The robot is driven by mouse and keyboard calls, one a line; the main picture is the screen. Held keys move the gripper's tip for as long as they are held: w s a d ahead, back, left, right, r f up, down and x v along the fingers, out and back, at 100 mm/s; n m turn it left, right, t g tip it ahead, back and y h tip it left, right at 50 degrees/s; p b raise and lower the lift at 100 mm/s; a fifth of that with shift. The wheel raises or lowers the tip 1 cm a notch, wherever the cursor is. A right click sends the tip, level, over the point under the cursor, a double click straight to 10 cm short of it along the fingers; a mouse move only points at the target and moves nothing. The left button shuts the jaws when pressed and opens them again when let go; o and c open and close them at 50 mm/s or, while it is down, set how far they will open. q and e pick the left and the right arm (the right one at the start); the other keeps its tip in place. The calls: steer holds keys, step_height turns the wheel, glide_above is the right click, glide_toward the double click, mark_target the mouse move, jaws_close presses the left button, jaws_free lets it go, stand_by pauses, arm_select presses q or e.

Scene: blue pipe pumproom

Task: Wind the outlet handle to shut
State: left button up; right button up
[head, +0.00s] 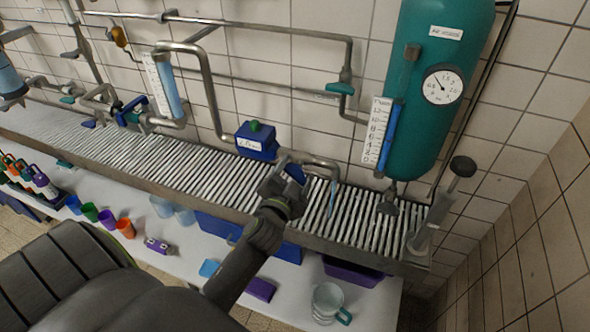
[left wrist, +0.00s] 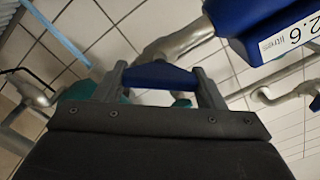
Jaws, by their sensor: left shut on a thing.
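The outlet handle (head: 295,172) is a blue bar on the bent grey pipe (head: 318,164) right of the blue meter box (head: 256,143). My left gripper (head: 283,181) is shut on it, and hides part of it in the head view. In the left wrist view the blue handle (left wrist: 160,76) lies crosswise between the two fingertips of the gripper (left wrist: 160,84). A thin light-blue stream (head: 332,198) hangs below the pipe's open end, and it also shows in the left wrist view (left wrist: 58,33). My right gripper is not in view.
The slatted grating (head: 205,170) runs below the pipes. A teal vessel (head: 437,80) with a gauge (head: 442,86) and a scaled sight tube (head: 378,131) stands right. A clear jug (head: 327,301), coloured cups (head: 125,228) and purple blocks (head: 261,290) sit on the white lower shelf.

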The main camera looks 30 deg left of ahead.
arm_select(q)
steer(key=m+p, duration=0.1)
steer(key=m, duration=0.4)
steer(key=shift+d+m+p, duration=0.1)
steer(key=shift+m+p, duration=0.2)
steer(key=shift+p, duration=0.05)
steer(key=shift+f+m+p, duration=0.15)
steer(key=shift+m+p, duration=0.4)
steer(key=shift+m, duration=1.75)
steer(key=o, duration=1)
steer(key=shift+s+d+f, duration=0.1)
steer(key=shift+s+d, duration=0.05)
steer(key=shift+s, duration=0.4)
steer(key=b+v, duration=0.1)
steer(key=v, duration=1.5)
steer(key=shift+s+b, duration=0.2)
steer(key=shift+b, duration=0.2)
